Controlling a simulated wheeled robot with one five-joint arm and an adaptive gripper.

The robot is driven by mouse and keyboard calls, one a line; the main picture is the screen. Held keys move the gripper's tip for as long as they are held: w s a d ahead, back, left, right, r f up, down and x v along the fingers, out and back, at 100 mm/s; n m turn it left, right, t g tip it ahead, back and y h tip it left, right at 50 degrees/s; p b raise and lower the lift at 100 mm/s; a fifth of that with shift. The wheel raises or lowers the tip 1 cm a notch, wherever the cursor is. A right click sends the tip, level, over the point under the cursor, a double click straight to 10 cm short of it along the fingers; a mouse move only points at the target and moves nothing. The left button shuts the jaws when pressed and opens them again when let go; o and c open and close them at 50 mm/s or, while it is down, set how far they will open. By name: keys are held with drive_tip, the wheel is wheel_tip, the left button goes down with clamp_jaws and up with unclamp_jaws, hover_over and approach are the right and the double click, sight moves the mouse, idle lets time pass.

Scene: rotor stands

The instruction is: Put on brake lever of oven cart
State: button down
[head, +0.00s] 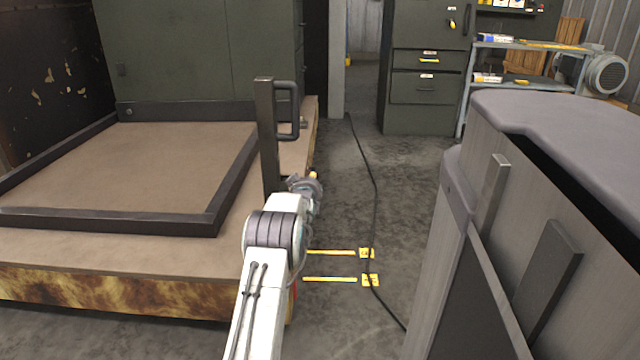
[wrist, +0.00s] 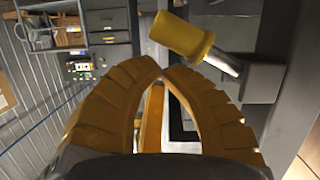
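The oven cart (head: 130,262) is a low platform with a brown top at the left of the head view. The brake lever (wrist: 180,36) shows in the wrist view as a yellow grip on a metal rod, slanting down right to a grey block (wrist: 262,83). In the head view only a small yellow tip (head: 313,175) shows past my wrist, by the cart's right edge. My gripper (wrist: 160,70) has its two yellow fingers together at the tips, with nothing seen held between them. The lever lies just beyond and right of the tips; I cannot tell whether they touch.
A dark upright post with a handle (head: 265,125) stands on the cart beside my arm. A grey-topped cabinet (head: 560,120) fills the right. Between them is a floor aisle with a black cable (head: 374,200) and yellow floor marks (head: 342,280). Green cabinets (head: 425,85) stand behind.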

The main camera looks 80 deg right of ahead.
drive_tip(key=shift+w+f+b, duration=0.1)
drive_tip(key=shift+f+b, duration=0.2)
drive_tip(key=shift+f, duration=0.2)
idle(0.3)
drive_tip(key=shift+r, duration=0.15)
